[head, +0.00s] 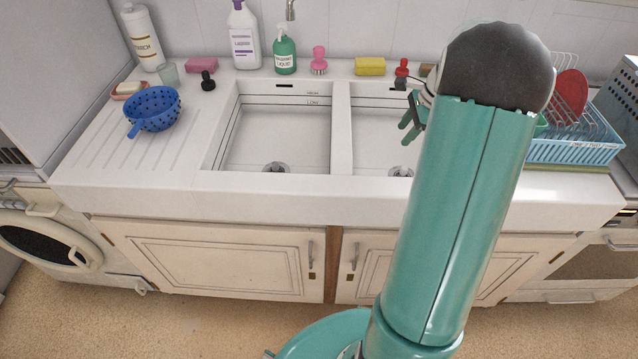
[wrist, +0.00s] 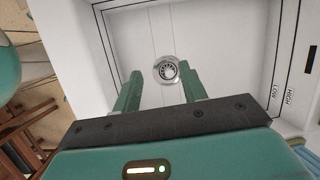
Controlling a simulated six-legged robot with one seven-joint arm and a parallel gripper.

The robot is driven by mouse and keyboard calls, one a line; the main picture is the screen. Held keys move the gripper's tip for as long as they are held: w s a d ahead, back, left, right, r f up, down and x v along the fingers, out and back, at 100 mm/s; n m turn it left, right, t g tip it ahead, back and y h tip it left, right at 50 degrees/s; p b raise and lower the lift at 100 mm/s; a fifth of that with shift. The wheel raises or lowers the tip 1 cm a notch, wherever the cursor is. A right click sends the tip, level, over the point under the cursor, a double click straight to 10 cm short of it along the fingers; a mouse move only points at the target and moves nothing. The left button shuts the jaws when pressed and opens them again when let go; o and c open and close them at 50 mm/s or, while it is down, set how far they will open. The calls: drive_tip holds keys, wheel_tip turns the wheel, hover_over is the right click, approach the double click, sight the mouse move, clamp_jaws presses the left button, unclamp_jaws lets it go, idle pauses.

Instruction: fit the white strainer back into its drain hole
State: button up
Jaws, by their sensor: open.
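My gripper (head: 410,118) is open and hangs over the right basin. In the wrist view, its two green fingers (wrist: 160,84) are apart with nothing between them. Beyond the fingertips is the round metal drain hole (wrist: 167,70) in the white basin floor, with a pale slotted centre. I cannot tell whether that centre is the white strainer or part of the drain. The right drain (head: 401,171) also shows in the head view, partly cut off by the basin's front edge. No loose white strainer can be made out; my arm hides part of the right basin.
The left basin (head: 282,137) has its own drain (head: 276,167). A divider (head: 342,130) separates the basins. A blue colander (head: 153,110) stands on the left drainboard. Bottles, a yellow sponge (head: 370,66) and a red-topped stopper (head: 402,72) line the back. A dish rack (head: 575,150) stands right.

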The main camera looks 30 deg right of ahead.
drive_tip(key=s+a+r+n+h, duration=0.15)
drive_tip(key=a+r+n, duration=0.25)
drive_tip(key=a, duration=0.4)
drive_tip(key=s+a+r+n, duration=0.2)
drive_tip(key=a+r+n, duration=0.25)
drive_tip(key=a, duration=0.25)
drive_tip(key=s+a+r+n, duration=0.1)
drive_tip(key=a+r+n, duration=0.2)
drive_tip(key=a+r, duration=0.35)
drive_tip(key=s+a+f+n+t+h, duration=0.1)
drive_tip(key=s+a+n+t, duration=0.1)
drive_tip(key=s+a+n, duration=0.9)
drive_tip(key=s+a, duration=0.2)
drive_tip(key=a, duration=0.1)
drive_tip(key=shift+t, duration=0.4)
